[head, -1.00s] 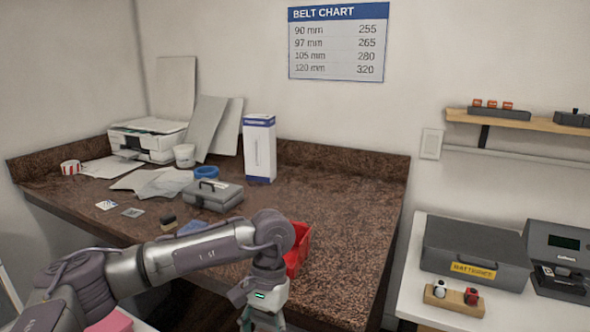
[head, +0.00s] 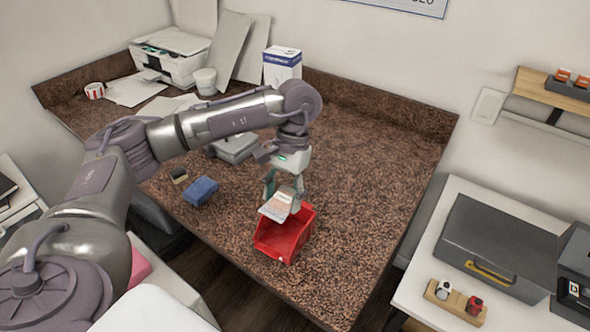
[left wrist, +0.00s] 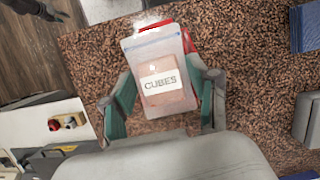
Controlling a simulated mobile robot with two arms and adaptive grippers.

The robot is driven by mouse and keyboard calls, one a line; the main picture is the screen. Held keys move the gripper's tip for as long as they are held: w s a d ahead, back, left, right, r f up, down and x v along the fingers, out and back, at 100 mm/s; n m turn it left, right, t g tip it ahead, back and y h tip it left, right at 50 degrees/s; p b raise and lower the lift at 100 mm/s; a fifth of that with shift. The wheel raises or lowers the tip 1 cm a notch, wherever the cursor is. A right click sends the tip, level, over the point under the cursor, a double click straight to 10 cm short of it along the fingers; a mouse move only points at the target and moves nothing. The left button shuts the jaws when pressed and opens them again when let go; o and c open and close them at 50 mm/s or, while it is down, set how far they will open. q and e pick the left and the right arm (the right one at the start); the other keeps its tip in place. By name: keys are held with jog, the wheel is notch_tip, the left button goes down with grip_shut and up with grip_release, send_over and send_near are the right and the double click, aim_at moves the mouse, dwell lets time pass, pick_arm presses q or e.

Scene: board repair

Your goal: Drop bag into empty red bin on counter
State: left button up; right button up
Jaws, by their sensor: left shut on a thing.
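A red bin (head: 283,241) stands on the brown speckled counter near its front edge. My left gripper (head: 284,190) is just above and behind the bin, shut on a clear bag (head: 276,207). The bag hangs tilted over the bin's back left part. In the left wrist view the bag (left wrist: 158,70) shows a label reading "CUBES" and lies between the fingers. There it hides most of the red bin (left wrist: 187,42). The visible part of the bin's inside looks empty. My right gripper is not in view.
A blue block (head: 200,191) and a small dark block (head: 179,176) lie left of the bin. A grey case (head: 235,148) stands behind my arm. The counter (head: 365,190) right of the bin is clear. A white side table with a grey case (head: 497,247) is further right.

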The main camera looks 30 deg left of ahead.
pick_arm(q)
jog(key=shift+w+a, duration=0.1)
jog(key=shift+f+b, duration=0.3)
jog(key=shift+f, duration=0.2)
jog(key=shift+f+b, duration=1.05)
jog(key=shift+f, duration=1.85)
jog(key=o, duration=1.2)
jog(key=v, duration=1.2)
